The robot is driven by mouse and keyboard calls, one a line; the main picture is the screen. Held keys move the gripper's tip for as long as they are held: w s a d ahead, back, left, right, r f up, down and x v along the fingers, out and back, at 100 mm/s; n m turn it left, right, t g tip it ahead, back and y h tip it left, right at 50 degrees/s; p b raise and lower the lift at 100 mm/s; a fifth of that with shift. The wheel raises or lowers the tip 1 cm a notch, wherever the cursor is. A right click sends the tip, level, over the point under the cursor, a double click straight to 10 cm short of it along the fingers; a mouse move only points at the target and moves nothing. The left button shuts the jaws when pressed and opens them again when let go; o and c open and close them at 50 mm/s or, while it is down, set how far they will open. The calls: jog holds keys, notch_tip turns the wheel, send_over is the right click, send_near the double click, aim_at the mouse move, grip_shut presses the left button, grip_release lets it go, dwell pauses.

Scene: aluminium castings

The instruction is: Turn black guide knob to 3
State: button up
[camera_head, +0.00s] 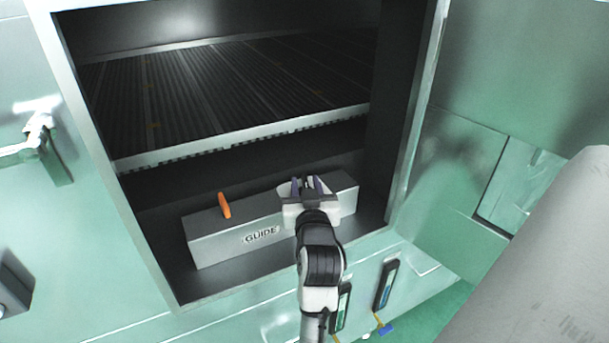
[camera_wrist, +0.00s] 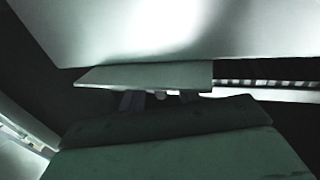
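A grey box (camera_head: 215,243) labelled GUIDE stands in the lower front of the open cabinet. An orange upright knob (camera_head: 224,205) is on its top toward the left. My gripper (camera_head: 308,187) is over the right part of the box, its two fingers apart. A small dark shape shows between the fingers, possibly the black guide knob; I cannot make out whether they touch it. No number scale or pointer is readable. In the wrist view the fingers (camera_wrist: 158,99) are dark and partly hidden, and no knob is clear.
A ribbed dark bed (camera_head: 240,85) with a light front edge lies above and behind the box. The cabinet's side walls and front frame (camera_head: 411,120) enclose it. A handle (camera_head: 40,140) juts out at left. Tags (camera_head: 385,285) hang below the opening at right.

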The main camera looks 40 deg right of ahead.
jog(key=shift+x, duration=1.45)
jog(key=shift+c, duration=0.3)
grip_shut()
